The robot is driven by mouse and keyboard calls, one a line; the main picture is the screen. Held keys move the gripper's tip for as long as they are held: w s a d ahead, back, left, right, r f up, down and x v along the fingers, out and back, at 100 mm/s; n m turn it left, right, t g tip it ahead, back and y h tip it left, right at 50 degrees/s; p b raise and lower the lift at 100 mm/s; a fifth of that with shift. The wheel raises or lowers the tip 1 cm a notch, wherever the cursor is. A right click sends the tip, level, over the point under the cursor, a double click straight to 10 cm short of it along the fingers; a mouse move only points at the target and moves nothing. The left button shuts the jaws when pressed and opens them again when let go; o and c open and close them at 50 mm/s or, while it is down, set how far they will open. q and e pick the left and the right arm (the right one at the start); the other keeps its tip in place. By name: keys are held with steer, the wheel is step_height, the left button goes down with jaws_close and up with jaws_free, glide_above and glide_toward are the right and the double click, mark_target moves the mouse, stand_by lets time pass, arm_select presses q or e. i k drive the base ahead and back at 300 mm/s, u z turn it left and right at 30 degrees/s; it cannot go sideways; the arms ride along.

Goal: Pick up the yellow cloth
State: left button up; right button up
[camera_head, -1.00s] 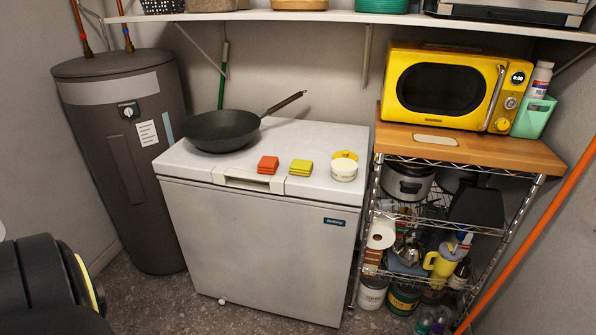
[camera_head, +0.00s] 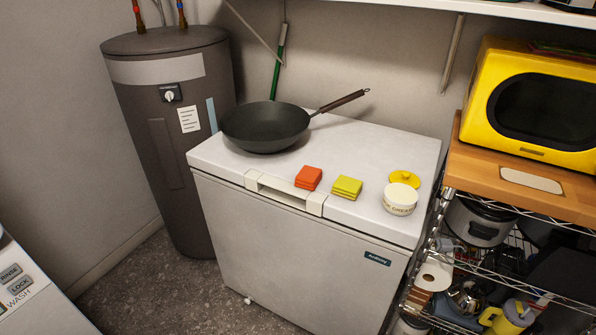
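The yellow cloth (camera_head: 347,187) is a small folded stack lying flat on the white top of the chest freezer (camera_head: 330,235), near its front edge. An orange-red folded cloth (camera_head: 308,177) lies just to its left, with a small gap between them. A white round tub (camera_head: 400,199) with lettering stands to its right, with a yellow lid-like piece (camera_head: 406,179) right behind it. Neither of my grippers shows in the head view, so their state is hidden.
A dark frying pan (camera_head: 265,126) sits on the freezer's back left, its handle pointing right. A grey water heater (camera_head: 172,130) stands left of the freezer. A wire rack with a wooden top (camera_head: 545,200) and yellow microwave (camera_head: 535,105) stands right. A white control panel (camera_head: 20,290) is at lower left.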

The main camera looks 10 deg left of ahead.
mark_target(348, 187)
steer(key=z, duration=0.05)
steer(key=i, duration=1.05)
steer(key=z, duration=0.5)
